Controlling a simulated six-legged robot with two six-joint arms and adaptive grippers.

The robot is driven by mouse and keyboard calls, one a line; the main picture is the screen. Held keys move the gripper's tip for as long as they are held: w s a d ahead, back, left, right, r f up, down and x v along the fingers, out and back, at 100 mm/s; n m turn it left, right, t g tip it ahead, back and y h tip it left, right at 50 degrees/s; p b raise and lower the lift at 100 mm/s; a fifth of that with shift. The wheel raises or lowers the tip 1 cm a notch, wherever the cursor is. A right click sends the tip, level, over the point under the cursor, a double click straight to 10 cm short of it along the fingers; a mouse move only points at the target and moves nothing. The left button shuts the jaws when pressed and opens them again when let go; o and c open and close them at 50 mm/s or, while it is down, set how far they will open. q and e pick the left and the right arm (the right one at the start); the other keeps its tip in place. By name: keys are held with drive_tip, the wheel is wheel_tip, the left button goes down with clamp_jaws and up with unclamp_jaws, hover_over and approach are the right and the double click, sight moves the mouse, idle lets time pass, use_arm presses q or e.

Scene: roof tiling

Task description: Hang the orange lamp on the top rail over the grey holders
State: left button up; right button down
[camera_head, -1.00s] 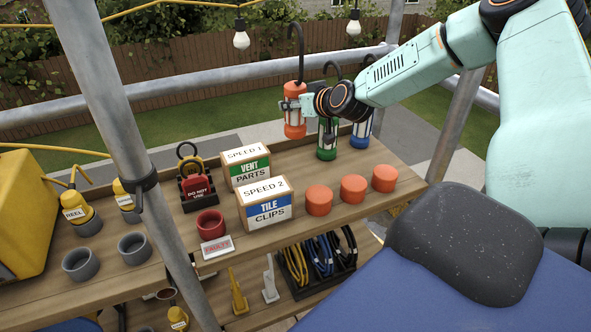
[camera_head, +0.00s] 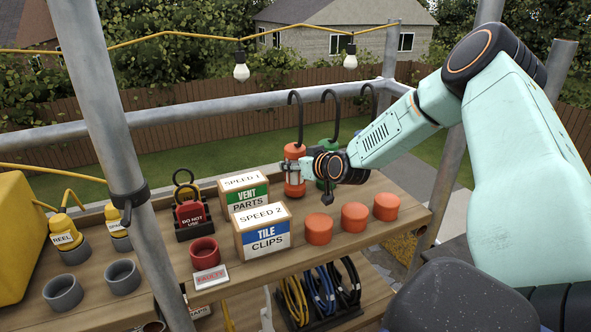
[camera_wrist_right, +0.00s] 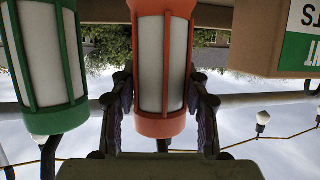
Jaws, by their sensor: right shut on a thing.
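The orange lamp (camera_head: 293,182) with its black hook upright is held by my right gripper (camera_head: 306,170), above or at the back of the shelf. In the right wrist view, which is upside down, my gripper's fingers (camera_wrist_right: 163,100) close on both sides of the orange lamp (camera_wrist_right: 165,65). The grey top rail (camera_head: 230,107) runs behind, and the lamp's hook overlaps it in the picture; I cannot see contact. My left gripper is out of view.
An upright pole (camera_head: 100,120) stands between holders and lamp. Bulbs (camera_head: 241,73) hang above.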

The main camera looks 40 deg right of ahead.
drive_tip(key=shift+w+d+f, duration=0.1)
drive_tip(key=shift+w+f, duration=0.2)
drive_tip(key=shift+f, duration=0.1)
drive_tip(key=shift+w, duration=0.15)
drive_tip(key=shift+s+a+r, duration=0.15)
drive_tip(key=shift+s+a, duration=0.05)
drive_tip(key=shift+s, duration=0.15)
drive_tip(key=c, duration=1.1)
unclamp_jaws()
drive_tip(key=shift+f, duration=0.25)
drive_tip(key=o, duration=0.4)
drive_tip(key=shift+w+f, duration=0.1)
drive_tip(key=shift+w, duration=0.1)
drive_tip(key=shift+o, duration=0.2)
drive_tip(key=shift+s, duration=0.15)
drive_tip(key=shift+d+r, duration=0.1)
drive_tip(key=shift+r, duration=0.1)
